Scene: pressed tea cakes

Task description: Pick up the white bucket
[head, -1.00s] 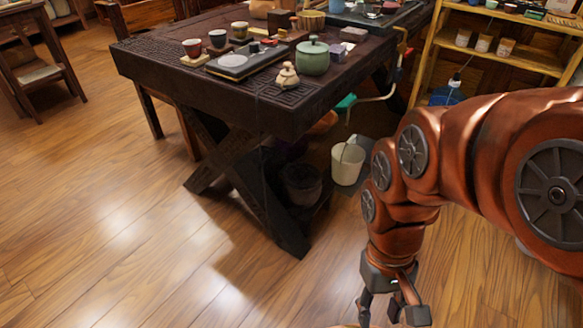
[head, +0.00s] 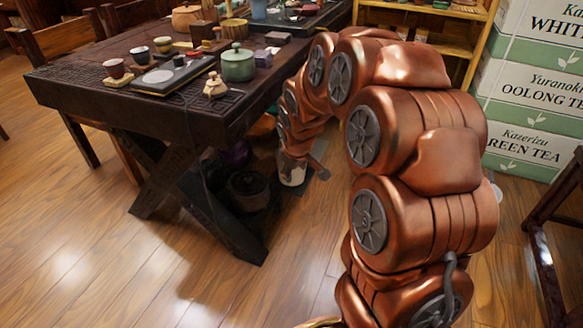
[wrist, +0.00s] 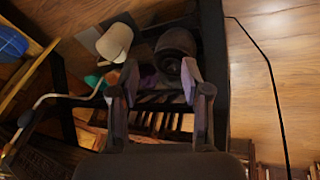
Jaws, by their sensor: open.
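The white bucket (head: 292,176) stands on the floor beside the dark table's crossed legs, partly hidden by my arm in the head view. In the wrist view the bucket (wrist: 114,42) is whole, up and left of my left finger, outside the space between the fingers. My gripper (wrist: 156,82) is open and empty, its two fingers apart. In the head view only a small grey part of it shows near the bucket, the rest hidden by my arm.
A dark pot (head: 248,188) stands left of the bucket and shows in the wrist view (wrist: 176,46) ahead of the right finger. The dark table (head: 190,112) carries cups and a green teapot (head: 238,64). Tea boxes (head: 528,90) are stacked at right. The front-left floor is clear.

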